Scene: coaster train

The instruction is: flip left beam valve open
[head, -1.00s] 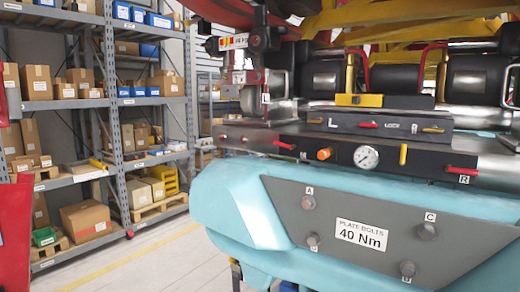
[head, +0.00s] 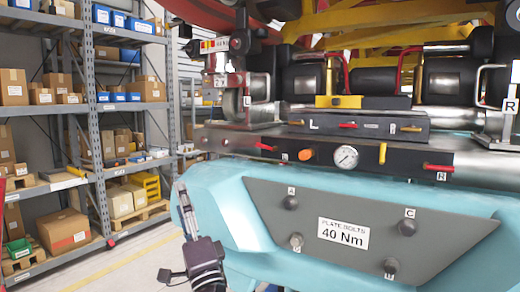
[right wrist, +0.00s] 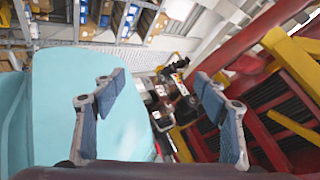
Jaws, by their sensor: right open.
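A red lever (head: 266,147) sits at the left end of the dark front beam (head: 400,158), pointing left. Another red lever (head: 438,168) is at the beam's right end, by an R label. On the block above, a red lever (head: 348,125) lies flat near a letter L. My left gripper (head: 183,212) shows at the bottom, left of the grey bolt plate, below and apart from the levers; its jaw opening is unclear. My right gripper (right wrist: 158,82) is open and empty in the right wrist view, with blurred machine parts beyond it; it is outside the head view.
The teal body (head: 225,200) bulges below the beam, carrying a grey bolt plate (head: 290,230). A pressure gauge (head: 345,157), an orange knob (head: 306,155) and a yellow lever (head: 382,153) sit along the beam. Storage shelves (head: 90,150) stand left across free floor.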

